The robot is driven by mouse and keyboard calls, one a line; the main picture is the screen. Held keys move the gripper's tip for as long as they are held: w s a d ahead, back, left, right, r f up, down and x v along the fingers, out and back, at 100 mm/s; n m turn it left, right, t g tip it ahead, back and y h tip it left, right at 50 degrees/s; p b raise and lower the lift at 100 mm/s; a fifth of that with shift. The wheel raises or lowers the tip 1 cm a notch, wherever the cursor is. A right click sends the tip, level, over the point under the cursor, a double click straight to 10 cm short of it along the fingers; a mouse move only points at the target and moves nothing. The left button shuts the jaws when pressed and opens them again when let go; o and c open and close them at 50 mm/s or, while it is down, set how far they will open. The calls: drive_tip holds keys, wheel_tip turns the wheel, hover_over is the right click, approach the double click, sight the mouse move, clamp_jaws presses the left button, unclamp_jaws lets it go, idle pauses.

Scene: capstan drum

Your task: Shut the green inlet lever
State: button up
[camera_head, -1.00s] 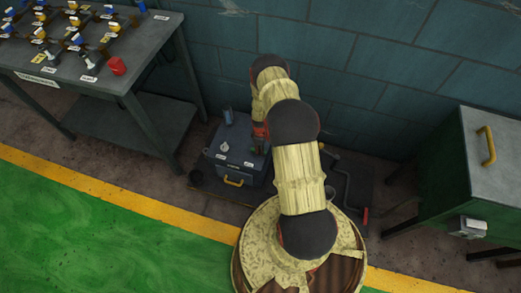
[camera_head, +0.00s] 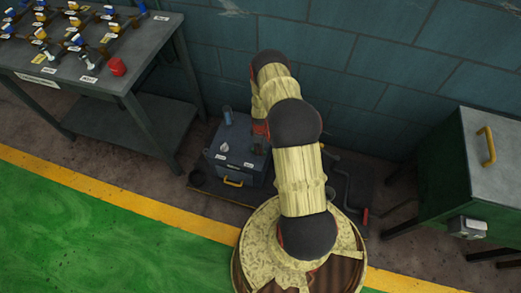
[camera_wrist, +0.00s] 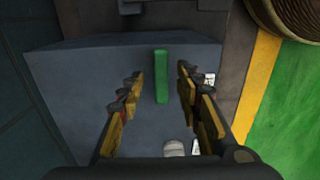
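The green inlet lever (camera_wrist: 161,76) shows in the wrist view as a short green bar over the top of a grey-blue box (camera_wrist: 80,75). My gripper (camera_wrist: 160,80) is open, with one finger on each side of the lever and a visible gap to both. I cannot tell how far the fingertips are above the box. In the head view the box (camera_head: 228,160) stands on the floor by the wall. My arm hides the lever and most of the gripper there.
A white knob (camera_head: 224,147) and a blue-grey cylinder (camera_head: 227,115) stand on the box top. A bent pipe with a red end (camera_head: 365,215) lies to the right. A workbench (camera_head: 125,85) is at left and a green cabinet (camera_head: 450,190) at right.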

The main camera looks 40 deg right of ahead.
wheel_tip(320, 180, up, 10)
idle(0.4)
drive_tip(key=shift+f, duration=0.15)
idle(0.3)
